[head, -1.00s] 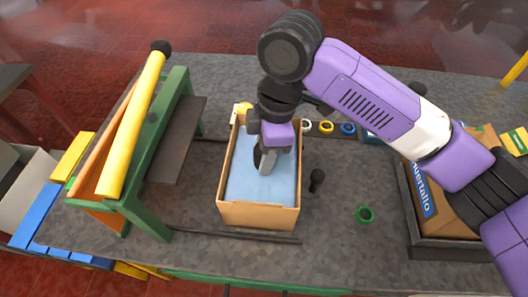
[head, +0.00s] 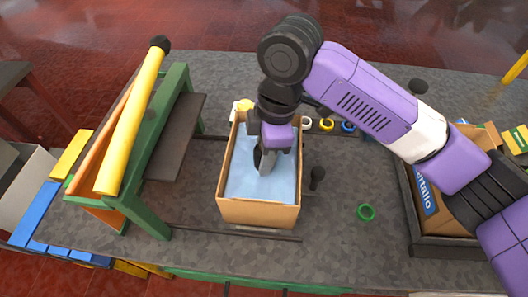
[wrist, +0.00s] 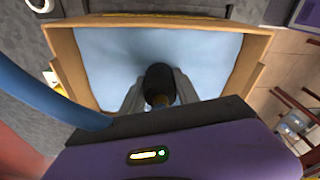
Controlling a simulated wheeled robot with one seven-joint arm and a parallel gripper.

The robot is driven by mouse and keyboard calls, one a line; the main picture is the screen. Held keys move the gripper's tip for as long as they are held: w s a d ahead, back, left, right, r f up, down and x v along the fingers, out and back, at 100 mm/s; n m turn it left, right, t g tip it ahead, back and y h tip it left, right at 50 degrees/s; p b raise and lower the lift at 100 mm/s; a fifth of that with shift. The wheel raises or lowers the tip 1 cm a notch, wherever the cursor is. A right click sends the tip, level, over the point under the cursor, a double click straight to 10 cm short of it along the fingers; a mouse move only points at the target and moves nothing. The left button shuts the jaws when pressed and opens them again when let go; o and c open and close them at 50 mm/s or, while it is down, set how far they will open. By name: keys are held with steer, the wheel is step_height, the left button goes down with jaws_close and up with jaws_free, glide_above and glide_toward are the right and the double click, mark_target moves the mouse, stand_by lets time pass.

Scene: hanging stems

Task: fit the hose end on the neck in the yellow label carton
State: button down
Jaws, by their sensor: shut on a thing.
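The open brown carton (head: 258,213) stands mid-table with a pale blue inside; a yellow strip (wrist: 170,14) shows at its edge in the wrist view. My gripper (head: 267,163) reaches down into it. In the wrist view the fingers (wrist: 158,98) are closed around a dark round-ended piece (wrist: 160,80), which looks like the hose end. A blue tube (wrist: 45,95) runs in from the left of that view; I cannot tell whether it joins the dark piece. I cannot make out the neck, or whether the dark piece touches it.
A green rack (head: 150,225) with a yellow tube (head: 133,120) stands left. Several coloured rings line up behind. A dark tray (head: 440,247) holding a box is farther right.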

steer(key=c, duration=0.8)
jaws_free()
steer(key=o, duration=0.4)
steer(key=shift+r+p, duration=1.35)
steer(key=shift+r, duration=0.15)
step_height(320, 180, up, 9)
steer(key=p, duration=0.7)
steer(key=shift+f, duration=0.2)
stand_by(0.4)
